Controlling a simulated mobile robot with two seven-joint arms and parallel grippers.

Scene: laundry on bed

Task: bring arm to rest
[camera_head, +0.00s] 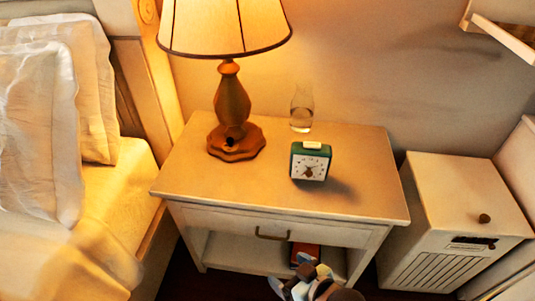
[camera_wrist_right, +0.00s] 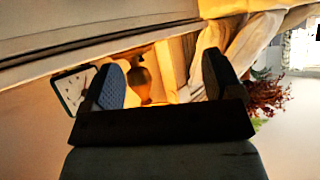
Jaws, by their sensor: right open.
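My right gripper (camera_head: 302,283) shows at the bottom edge of the head view, in front of the nightstand and low near its open shelf. Only its front part is in the picture. In the right wrist view its two fingers (camera_wrist_right: 163,82) stand well apart with nothing held between them. The green alarm clock (camera_head: 310,162) stands upright on the nightstand top, apart from the gripper. A pale-faced, dark-edged object that looks like the clock (camera_wrist_right: 73,90) shows beside the left finger in the wrist view. My left gripper is not in view.
The nightstand (camera_head: 365,195) carries a lit lamp (camera_head: 232,105) and a glass carafe (camera_head: 301,108). A reddish book (camera_head: 304,252) lies on its shelf. The bed (camera_head: 130,190) with pillows is at left, a white cabinet (camera_head: 455,190) at right. The nightstand's front top is clear.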

